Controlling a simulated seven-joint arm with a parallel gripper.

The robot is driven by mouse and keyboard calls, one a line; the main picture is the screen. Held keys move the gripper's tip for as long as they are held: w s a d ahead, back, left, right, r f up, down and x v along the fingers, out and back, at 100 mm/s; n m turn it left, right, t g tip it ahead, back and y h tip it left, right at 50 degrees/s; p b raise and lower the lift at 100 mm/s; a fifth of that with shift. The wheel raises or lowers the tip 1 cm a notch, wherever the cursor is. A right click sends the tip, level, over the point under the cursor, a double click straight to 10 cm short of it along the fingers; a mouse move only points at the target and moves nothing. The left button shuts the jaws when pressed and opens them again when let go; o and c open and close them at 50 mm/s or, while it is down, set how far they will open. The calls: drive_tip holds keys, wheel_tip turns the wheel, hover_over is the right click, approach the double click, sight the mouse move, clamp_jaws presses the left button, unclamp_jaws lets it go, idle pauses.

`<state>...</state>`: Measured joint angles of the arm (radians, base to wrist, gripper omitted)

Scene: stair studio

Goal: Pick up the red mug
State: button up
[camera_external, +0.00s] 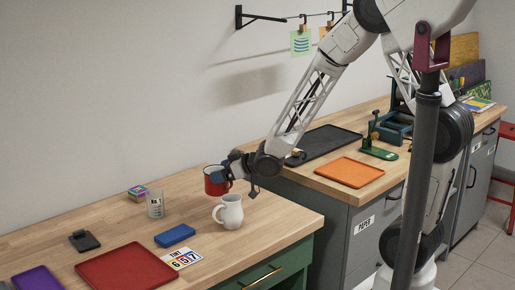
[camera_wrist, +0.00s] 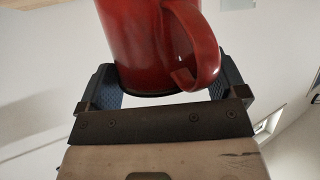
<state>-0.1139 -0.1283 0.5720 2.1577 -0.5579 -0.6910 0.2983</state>
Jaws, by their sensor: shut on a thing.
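The red mug (camera_external: 216,181) is at the end of my arm in the external view, above the left wooden worktop. In the wrist view the red mug (camera_wrist: 135,45) fills the top middle, with its handle on the right side. My gripper (camera_wrist: 165,85) has one finger on each side of the mug and is shut on it. In the external view my gripper (camera_external: 232,172) is partly hidden behind the mug and wrist. The mug's base looks clear of the worktop, though the exact height is hard to tell.
A glass beaker (camera_external: 156,205), a blue block (camera_external: 175,236), a number card (camera_external: 182,258), a red tray (camera_external: 122,269) and a black item (camera_external: 84,241) are on the same worktop (camera_external: 275,228). Its right front part is bare.

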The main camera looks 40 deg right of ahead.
drive_tip(key=shift+s+d+r, duration=0.15)
drive_tip(key=shift+s+d, duration=0.1)
drive_tip(key=shift+s, duration=0.85)
drive_tip(key=shift+s+d+r, duration=0.1)
drive_tip(key=shift+s+d, duration=0.1)
drive_tip(key=shift+s, duration=0.85)
drive_tip(key=shift+s, duration=0.1)
